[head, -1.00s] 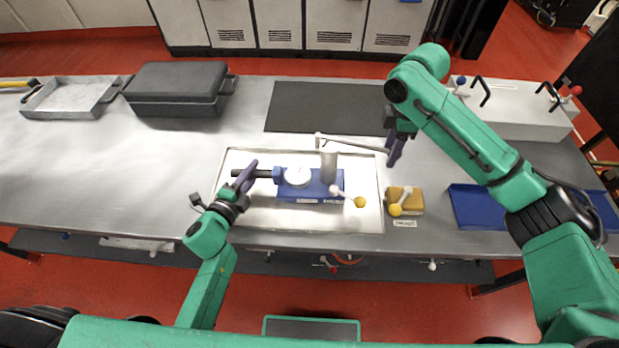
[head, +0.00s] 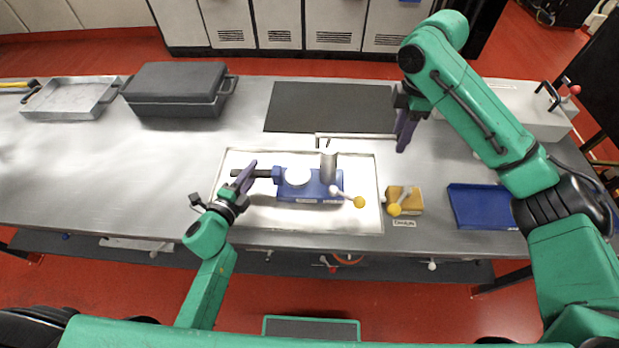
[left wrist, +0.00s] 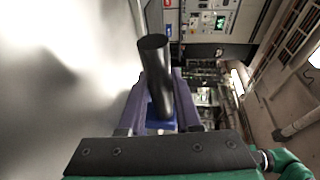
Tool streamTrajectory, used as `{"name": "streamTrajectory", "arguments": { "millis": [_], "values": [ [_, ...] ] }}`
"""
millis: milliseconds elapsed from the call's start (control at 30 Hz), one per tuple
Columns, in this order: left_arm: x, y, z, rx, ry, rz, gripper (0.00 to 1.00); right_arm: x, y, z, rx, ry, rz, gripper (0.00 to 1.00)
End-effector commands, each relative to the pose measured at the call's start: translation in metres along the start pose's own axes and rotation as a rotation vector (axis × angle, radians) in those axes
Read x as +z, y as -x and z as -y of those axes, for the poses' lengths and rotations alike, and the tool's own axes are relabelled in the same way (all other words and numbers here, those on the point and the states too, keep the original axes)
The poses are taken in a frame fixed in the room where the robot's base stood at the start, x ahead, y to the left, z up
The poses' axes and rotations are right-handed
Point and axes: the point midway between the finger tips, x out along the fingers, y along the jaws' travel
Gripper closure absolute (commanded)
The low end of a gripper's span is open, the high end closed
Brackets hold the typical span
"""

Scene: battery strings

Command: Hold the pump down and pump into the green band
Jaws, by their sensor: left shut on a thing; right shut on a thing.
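The blue pump (head: 325,190) sits on a pale tray (head: 300,222) with a round white gauge (head: 298,175), whose needle and green band I cannot make out. A grey cylinder (head: 329,166) stands on it, and a thin pump lever (head: 355,136) runs right from above it, about level. A yellow-knobbed handle (head: 359,202) is at its front right. My left gripper (head: 246,177) is shut on the pump's black bar (head: 262,173), which also shows between the fingers in the left wrist view (left wrist: 154,75). My right gripper (head: 402,142) is shut at the lever's far end; its fingers partly hide the grip.
A yellow block with a yellow knob (head: 408,203) stands right of the tray. Further right are a blue tray (head: 485,207) and a grey box (head: 535,122). A dark mat (head: 330,105) lies behind the pump.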

Motion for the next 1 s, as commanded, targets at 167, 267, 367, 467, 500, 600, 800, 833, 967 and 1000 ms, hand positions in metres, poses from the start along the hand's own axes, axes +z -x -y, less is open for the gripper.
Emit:
{"name": "streamTrajectory", "arguments": {
  "millis": [167,267,367,467,500,600,800,833,967,1000],
  "values": [
    [0.003,0.002,-0.007,0.017,-0.002,0.011,1.00,0.001,0.016,-0.001,0.007,-0.005,0.001,1.00],
    [0.003,0.002,-0.007,0.017,-0.002,0.011,1.00,0.001,0.019,-0.001,0.005,-0.005,0.002,1.00],
    [0.004,0.002,-0.007,0.017,-0.002,0.011,1.00,0.001,0.019,-0.001,0.005,-0.005,0.002,1.00],
    [0.004,0.002,-0.007,0.016,-0.002,0.011,1.00,0.001,0.019,-0.001,0.005,-0.005,0.002,1.00],
    [0.004,0.002,-0.007,0.016,-0.002,0.011,1.00,0.001,0.020,-0.001,0.005,-0.005,0.002,1.00],
    [0.003,0.002,-0.007,0.016,-0.002,0.011,1.00,0.000,0.025,-0.001,0.007,-0.005,0.003,1.00],
    [0.003,0.002,-0.007,0.016,-0.003,0.011,1.00,-0.002,0.033,-0.001,0.005,-0.004,0.002,1.00],
    [0.003,0.002,-0.007,0.016,-0.002,0.011,1.00,-0.002,0.032,-0.001,0.005,-0.004,0.002,1.00],
    [0.003,0.002,-0.007,0.016,-0.002,0.010,1.00,-0.001,0.022,-0.001,0.003,-0.004,0.002,1.00],
    [0.003,0.002,-0.007,0.016,-0.001,0.010,1.00,-0.001,0.019,-0.001,0.002,-0.003,0.002,1.00]
  ]
}}
